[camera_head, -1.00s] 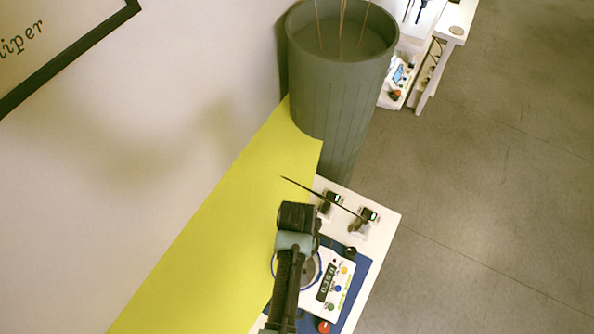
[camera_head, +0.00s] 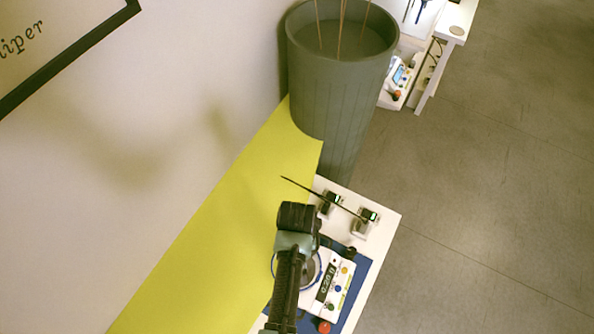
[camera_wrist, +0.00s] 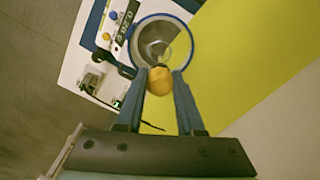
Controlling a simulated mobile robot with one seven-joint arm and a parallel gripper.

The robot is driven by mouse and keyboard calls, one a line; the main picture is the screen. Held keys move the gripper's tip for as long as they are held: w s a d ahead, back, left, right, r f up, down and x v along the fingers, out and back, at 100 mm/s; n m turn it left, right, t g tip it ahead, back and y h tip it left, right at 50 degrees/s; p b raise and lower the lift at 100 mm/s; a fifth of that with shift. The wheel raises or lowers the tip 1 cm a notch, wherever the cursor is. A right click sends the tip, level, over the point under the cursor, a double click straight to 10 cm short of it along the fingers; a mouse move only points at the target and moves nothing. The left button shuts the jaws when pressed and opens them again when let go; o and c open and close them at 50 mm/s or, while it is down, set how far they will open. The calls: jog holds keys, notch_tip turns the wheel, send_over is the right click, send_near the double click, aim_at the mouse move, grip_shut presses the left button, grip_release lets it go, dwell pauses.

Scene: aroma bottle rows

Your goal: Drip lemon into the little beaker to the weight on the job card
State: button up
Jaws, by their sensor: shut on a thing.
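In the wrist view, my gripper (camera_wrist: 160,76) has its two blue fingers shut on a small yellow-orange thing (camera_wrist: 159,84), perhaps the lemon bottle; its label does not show. Just beyond it is the little glass beaker (camera_wrist: 152,36) inside a blue-rimmed round pan. The held thing overlaps the beaker's near edge in this view; I cannot tell the height between them. In the head view, my arm hides the beaker and held thing. I cannot make out the job card.
A large grey ribbed pot (camera_head: 340,90) stands behind. A yellow surface (camera_head: 220,225) lies left; floor is open right.

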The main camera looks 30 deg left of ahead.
jog(key=shift+r, duration=0.1)
notch_tip(320, 180, up, 2)
jog(key=p, duration=0.2)
jog(key=shift+r+p, duration=0.2)
jog(key=shift+p, duration=0.15)
jog(key=shift+r, duration=0.7)
dwell(2.2)
